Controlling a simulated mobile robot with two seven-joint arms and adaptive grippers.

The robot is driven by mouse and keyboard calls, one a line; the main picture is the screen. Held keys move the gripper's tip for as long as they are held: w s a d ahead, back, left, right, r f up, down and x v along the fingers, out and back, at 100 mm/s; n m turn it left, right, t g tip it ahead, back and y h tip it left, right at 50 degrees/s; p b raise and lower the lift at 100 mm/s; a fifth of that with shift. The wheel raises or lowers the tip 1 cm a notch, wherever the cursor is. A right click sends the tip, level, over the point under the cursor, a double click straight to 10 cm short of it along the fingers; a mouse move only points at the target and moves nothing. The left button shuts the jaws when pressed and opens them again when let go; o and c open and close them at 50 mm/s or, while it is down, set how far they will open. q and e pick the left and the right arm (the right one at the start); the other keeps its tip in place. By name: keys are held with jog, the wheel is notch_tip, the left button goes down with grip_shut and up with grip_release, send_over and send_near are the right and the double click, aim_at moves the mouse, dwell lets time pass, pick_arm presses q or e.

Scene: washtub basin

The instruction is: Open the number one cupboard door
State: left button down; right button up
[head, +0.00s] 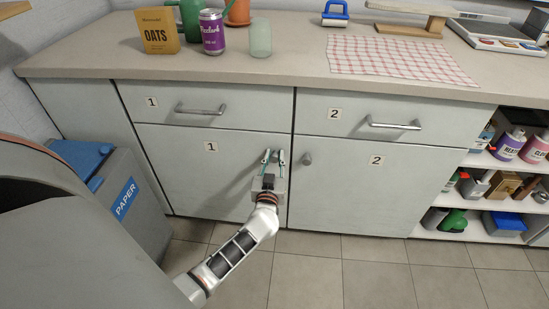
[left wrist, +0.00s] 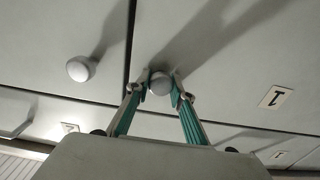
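The number one cupboard door (head: 195,178) is the light grey lower left door, marked "1", and it stands closed, flush with the cabinet front. Its round grey knob (left wrist: 160,84) is near its right edge. My left gripper (head: 273,158) reaches up to this knob, with one finger on each side. In the left wrist view the teal-lined fingertips (left wrist: 161,86) close in on the knob and cover its side edges; they look shut on it. My right gripper is not in view.
The number two door (head: 350,185) with its own knob (head: 306,158) is just right. Drawers with bar handles (head: 200,109) lie above. A paper bin (head: 125,200) stands at left, open shelves (head: 490,205) at right. Floor (head: 340,275) before the doors is clear.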

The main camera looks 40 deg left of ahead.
pick_arm(q)
jog(key=s+d+m+t+h+p, duration=0.1)
jog(key=s+d+m+h+p, duration=0.2)
jog(key=s, duration=0.9)
jog(key=s+d+m+t+h+p, duration=0.1)
jog(key=s+d+m+t+h, duration=0.3)
jog(key=s, duration=0.7)
jog(key=s+a+m+g+h, duration=0.2)
jog(key=s+a+h, duration=0.2)
jog(key=s, duration=0.8)
jog(key=s+a+m+g+h, duration=0.1)
jog(key=s+a+h, duration=0.3)
jog(key=s, duration=0.8)
jog(key=shift+s+m+g+h+b, duration=0.25)
jog(key=shift+m+g+h+b, duration=0.15)
jog(key=shift+m+h, duration=0.5)
jog(key=shift+f, duration=0.1)
jog(key=c, duration=1.8)
grip_release()
jog(key=shift+o, duration=0.2)
notch_tip(320, 180, up, 10)
